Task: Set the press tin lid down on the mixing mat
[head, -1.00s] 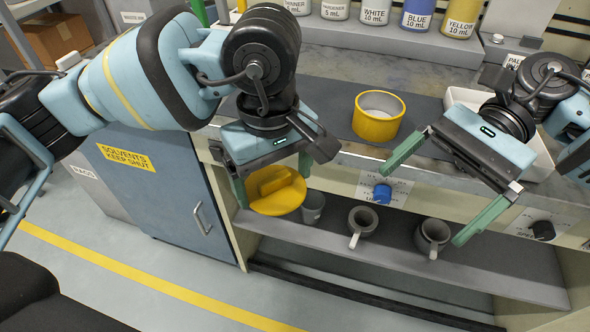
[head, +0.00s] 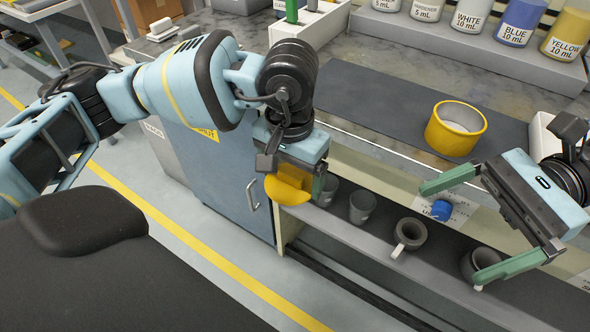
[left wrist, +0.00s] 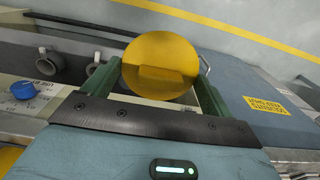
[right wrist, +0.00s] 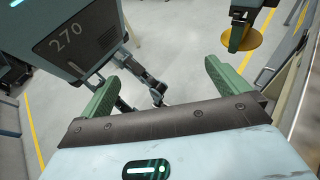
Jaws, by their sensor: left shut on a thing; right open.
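The press tin lid is a round yellow disc with a raised grip bar. My left gripper (head: 292,182) is shut on the lid (head: 287,188) and holds it in the air in front of the bench, below the bench top's level in the picture. The left wrist view shows the lid (left wrist: 160,65) between the two green fingers; the right wrist view shows it too (right wrist: 269,48). The dark grey mixing mat (head: 385,98) lies on the bench top, apart from the lid. My right gripper (head: 452,232) is open and empty in front of the bench's right part.
An open yellow tin (head: 456,128) stands on the mat's right part. Labelled bottles (head: 472,14) line the rear shelf. A white box (head: 310,22) stands beyond the mat's left end. Grey mugs (head: 410,235) sit on the lower shelf beside a blue knob (head: 441,210).

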